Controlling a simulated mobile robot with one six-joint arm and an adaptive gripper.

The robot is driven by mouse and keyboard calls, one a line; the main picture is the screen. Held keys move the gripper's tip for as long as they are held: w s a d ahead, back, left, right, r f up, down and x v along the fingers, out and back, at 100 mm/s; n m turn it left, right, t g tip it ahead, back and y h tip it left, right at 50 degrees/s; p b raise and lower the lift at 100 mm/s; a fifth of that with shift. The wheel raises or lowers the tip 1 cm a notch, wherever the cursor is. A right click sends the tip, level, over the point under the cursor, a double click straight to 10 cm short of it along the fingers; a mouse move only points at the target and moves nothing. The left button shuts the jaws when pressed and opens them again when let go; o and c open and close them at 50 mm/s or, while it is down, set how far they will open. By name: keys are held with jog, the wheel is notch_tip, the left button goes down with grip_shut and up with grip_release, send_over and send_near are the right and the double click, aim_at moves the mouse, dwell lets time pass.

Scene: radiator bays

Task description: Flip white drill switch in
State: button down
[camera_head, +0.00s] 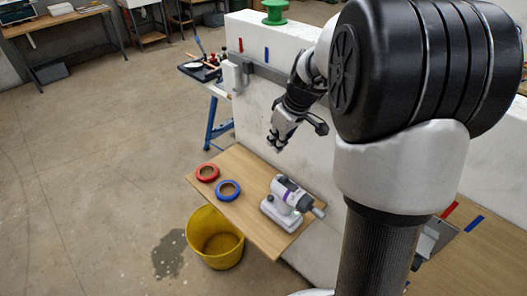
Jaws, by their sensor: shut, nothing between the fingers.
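A white drill (289,198) with purple and dark parts stands on a light wooden board near the middle of the head view. Its switch is too small to make out. My gripper (275,147) is shut and empty. It points downward above and a little behind the drill, in front of the white wall, and does not touch the drill.
The wooden board (256,222) also carries a red tape ring (208,172) and a blue tape ring (228,190) left of the drill. A yellow bucket (215,261) stands on the floor below its front edge. The white wall (250,138) rises behind the board. Open floor lies left.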

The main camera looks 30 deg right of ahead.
aim_at(284, 179)
jog(key=f+b, duration=0.4)
jog(key=f, duration=0.5)
jog(key=shift+s+f, duration=0.2)
jog(key=shift+s+d, duration=0.1)
jog(key=shift+s, duration=0.15)
